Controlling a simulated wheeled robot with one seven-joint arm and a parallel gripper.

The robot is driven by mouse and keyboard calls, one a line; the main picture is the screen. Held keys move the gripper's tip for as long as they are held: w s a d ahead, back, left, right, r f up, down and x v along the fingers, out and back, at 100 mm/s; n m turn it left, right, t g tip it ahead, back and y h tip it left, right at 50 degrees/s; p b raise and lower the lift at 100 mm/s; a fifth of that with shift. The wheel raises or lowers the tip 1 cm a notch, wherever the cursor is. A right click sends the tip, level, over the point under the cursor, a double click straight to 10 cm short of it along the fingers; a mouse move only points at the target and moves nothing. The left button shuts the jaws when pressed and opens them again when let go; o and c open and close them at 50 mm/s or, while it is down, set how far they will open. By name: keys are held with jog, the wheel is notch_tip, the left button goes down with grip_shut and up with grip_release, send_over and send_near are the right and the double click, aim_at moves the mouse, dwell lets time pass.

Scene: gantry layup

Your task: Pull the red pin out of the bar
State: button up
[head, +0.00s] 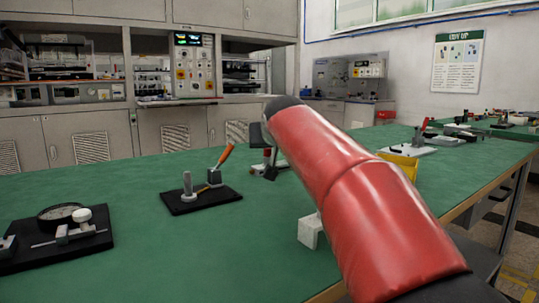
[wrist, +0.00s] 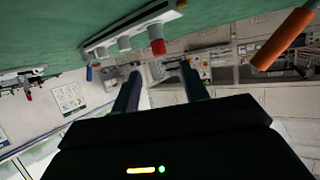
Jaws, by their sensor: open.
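The red pin (wrist: 157,47) stands in a pale grey bar (wrist: 127,30) on the green table, seen upside down in the wrist view. Paler pins and a blue one (wrist: 89,73) stand along the same bar. My gripper (wrist: 160,72) is open and empty. Its two dark fingers point toward the bar, and the red pin shows in line with the gap, apart from both fingertips. How far off it is, I cannot tell. In the head view my red-sleeved arm hides much of this area. A white block (head: 311,231) shows beside the arm; I cannot tell if it belongs to the bar.
An orange-handled clamp on a black plate (head: 202,199) stands left of my arm; an orange handle (wrist: 283,38) shows in the wrist view. A dial gauge (head: 62,212) lies further left. A yellow bin (head: 402,164) is behind my arm. The green table (head: 150,250) has clear room at left.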

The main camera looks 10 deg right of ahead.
aim_at(268, 150)
jog(key=x, duration=0.8)
jog(key=shift+w+f, duration=0.1)
jog(key=shift+f, duration=0.15)
grip_shut()
